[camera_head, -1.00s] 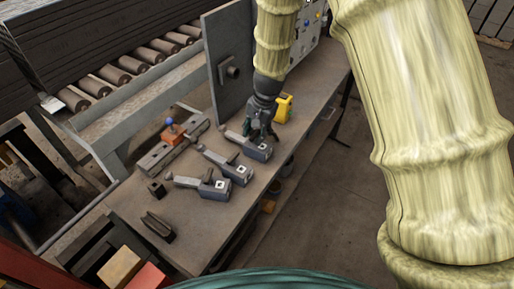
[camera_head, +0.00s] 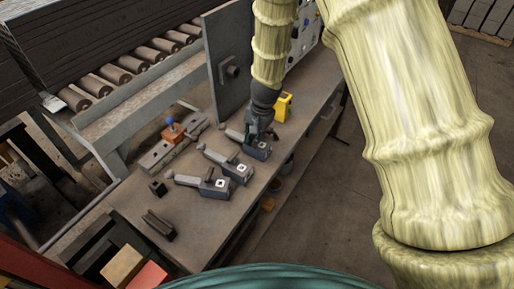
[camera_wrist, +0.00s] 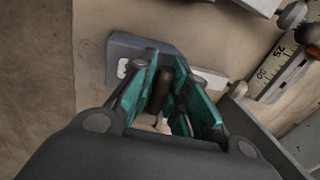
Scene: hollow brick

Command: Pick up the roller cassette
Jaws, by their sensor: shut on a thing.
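The roller cassette (camera_head: 259,152), a grey block with a white square mark and a handle, is the farthest of 3 similar cassettes on the bench. My gripper (camera_head: 257,137) points down over it. In the wrist view the cassette's grey body (camera_wrist: 124,49) shows beyond the green fingers, with its white mark at the left. My gripper (camera_wrist: 172,92) is shut on the cassette's dark upright part between the fingers. In the head view the cassette appears to rest on the bench; the fingers partly hide it.
Two more cassettes (camera_head: 237,170) (camera_head: 214,186) lie nearer on the bench (camera_head: 195,230). An orange block with a blue knob (camera_head: 173,132) sits on a scaled rail behind them. A yellow object (camera_head: 284,106) stands just beyond my gripper. An upright grey plate (camera_head: 228,50) stands at the back.

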